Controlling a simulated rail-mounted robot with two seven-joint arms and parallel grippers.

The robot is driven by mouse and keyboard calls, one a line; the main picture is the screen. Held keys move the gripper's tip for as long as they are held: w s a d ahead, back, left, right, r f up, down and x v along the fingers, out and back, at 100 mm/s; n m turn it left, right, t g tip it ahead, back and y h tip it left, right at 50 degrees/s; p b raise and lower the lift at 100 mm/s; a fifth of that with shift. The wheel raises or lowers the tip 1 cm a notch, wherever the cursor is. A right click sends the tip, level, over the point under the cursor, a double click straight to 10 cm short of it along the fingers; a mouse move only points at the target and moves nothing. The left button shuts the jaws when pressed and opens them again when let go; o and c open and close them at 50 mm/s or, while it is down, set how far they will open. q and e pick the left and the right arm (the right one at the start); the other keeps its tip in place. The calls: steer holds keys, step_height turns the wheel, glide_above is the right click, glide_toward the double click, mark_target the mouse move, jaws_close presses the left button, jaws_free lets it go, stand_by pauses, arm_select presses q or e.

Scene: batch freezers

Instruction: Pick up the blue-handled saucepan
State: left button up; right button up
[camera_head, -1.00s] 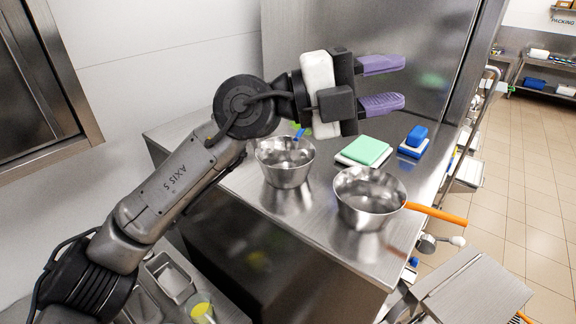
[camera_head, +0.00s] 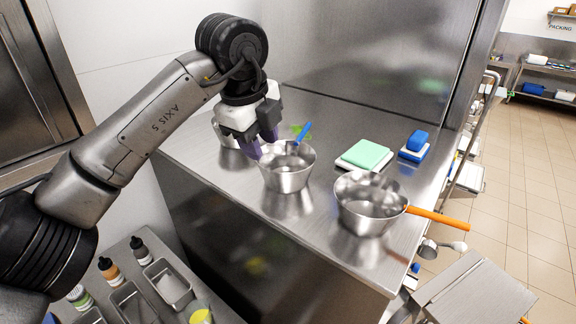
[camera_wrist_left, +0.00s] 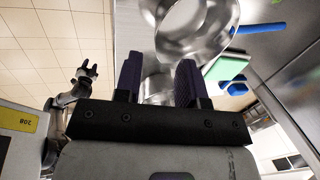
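The blue-handled saucepan (camera_head: 287,176) stands upright on the steel counter, its blue handle (camera_head: 303,132) pointing up and toward the back wall. In the left wrist view the saucepan (camera_wrist_left: 193,38) shows beyond the fingertips at the top, with the blue handle (camera_wrist_left: 262,28) to its right. My left gripper (camera_head: 258,143) is open and empty, pointing down beside the saucepan's left rim; whether it touches is unclear. Its purple fingers (camera_wrist_left: 160,78) are apart in the wrist view. My right gripper (camera_wrist_left: 86,71) shows small there, its fingers seemingly apart, holding nothing visible.
An orange-handled saucepan (camera_head: 368,203) stands to the right. Behind it are a green block on a white base (camera_head: 365,154) and a blue block (camera_head: 416,142). A metal vessel (camera_head: 226,137) is partly hidden behind my left gripper. Bottles and small trays (camera_head: 170,284) are at lower left.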

arm_select(q)
glide_above(274, 189)
steer(key=s+a, duration=0.1)
step_height(274, 189, down, 5)
steer(key=shift+s+a+r+p, duration=0.1)
steer(key=shift+p, duration=0.35)
steer(key=p+x, duration=0.2)
steer(key=x, duration=0.2)
steer(key=shift+f, duration=0.8)
jaws_close()
